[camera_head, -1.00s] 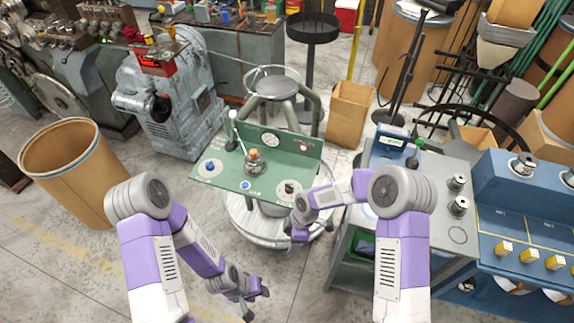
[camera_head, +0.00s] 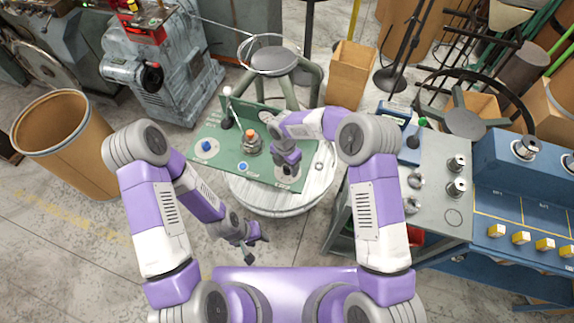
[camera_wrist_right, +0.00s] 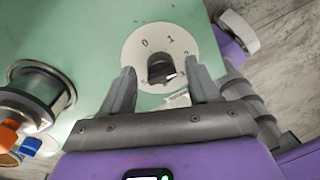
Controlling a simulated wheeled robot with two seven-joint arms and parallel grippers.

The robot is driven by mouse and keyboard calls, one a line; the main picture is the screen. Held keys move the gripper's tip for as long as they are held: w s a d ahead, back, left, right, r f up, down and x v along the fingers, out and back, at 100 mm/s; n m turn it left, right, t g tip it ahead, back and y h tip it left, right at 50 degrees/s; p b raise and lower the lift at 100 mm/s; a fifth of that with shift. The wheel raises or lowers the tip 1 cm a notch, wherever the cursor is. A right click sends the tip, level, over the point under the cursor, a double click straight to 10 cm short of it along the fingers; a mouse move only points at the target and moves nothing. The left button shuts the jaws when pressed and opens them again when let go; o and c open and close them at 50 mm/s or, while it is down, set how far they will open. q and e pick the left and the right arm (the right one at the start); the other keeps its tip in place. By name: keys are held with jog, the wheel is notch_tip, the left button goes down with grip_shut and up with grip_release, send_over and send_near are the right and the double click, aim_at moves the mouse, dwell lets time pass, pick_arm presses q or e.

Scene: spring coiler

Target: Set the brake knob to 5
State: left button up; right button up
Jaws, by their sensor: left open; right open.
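A round pale dial (camera_wrist_right: 145,45) with printed numbers, 0 and 1 among them, shows in the right wrist view on the green panel (camera_wrist_right: 75,35). A dark knob (camera_wrist_right: 160,66) sits at its middle. My right gripper (camera_wrist_right: 160,76) is open, with one finger on each side of the knob. I cannot tell whether the fingers touch it. In the head view the right gripper (camera_head: 289,168) is over the right part of the panel (camera_head: 222,158) and hides most of the dial. My left gripper (camera_head: 251,245) is open and empty, below the panel.
The panel also carries a blue knob (camera_head: 206,146), a smaller blue button (camera_head: 242,166), an orange-topped metal post (camera_head: 251,140) and an upright lever (camera_head: 227,108). A grey stool (camera_head: 272,62) stands behind. A grey bench (camera_head: 440,190) is at right.

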jog(key=shift+s+f, duration=0.15)
jog(key=c, duration=1)
jog(key=shift+m, duration=0.3)
